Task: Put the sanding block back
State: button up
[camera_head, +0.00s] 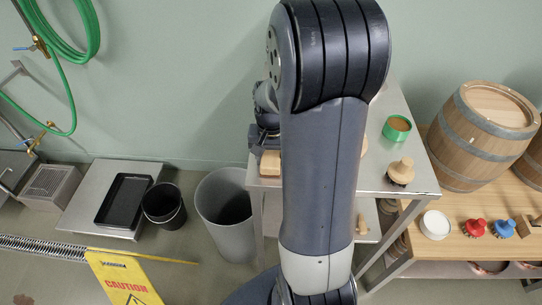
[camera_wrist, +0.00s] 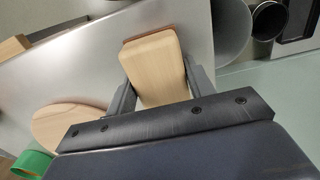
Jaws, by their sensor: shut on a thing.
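The sanding block appears to be the pale wooden block with rounded corners and a thin reddish-brown edge (camera_wrist: 153,68). My gripper (camera_wrist: 160,82) is shut on it, one finger on each side, in the wrist view. In the head view the block (camera_head: 270,163) shows below my gripper (camera_head: 263,145), at the left end of the steel table (camera_head: 425,178). My arm hides much of that table. I cannot tell whether the block touches the tabletop.
A round wooden disc (camera_wrist: 66,127) and a green tub (camera_head: 397,127) are on the table. A wooden-handled brush (camera_head: 401,171) stands near its right edge. A grey bin (camera_head: 224,214) stands left of it. Barrels (camera_head: 484,132) and brushes sit on the wooden bench at right.

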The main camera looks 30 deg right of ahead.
aim_at(271, 156)
jog(key=shift+f, duration=0.15)
jog(key=o, duration=0.9)
jog(key=shift+o, duration=0.2)
notch_tip(271, 156, up, 12)
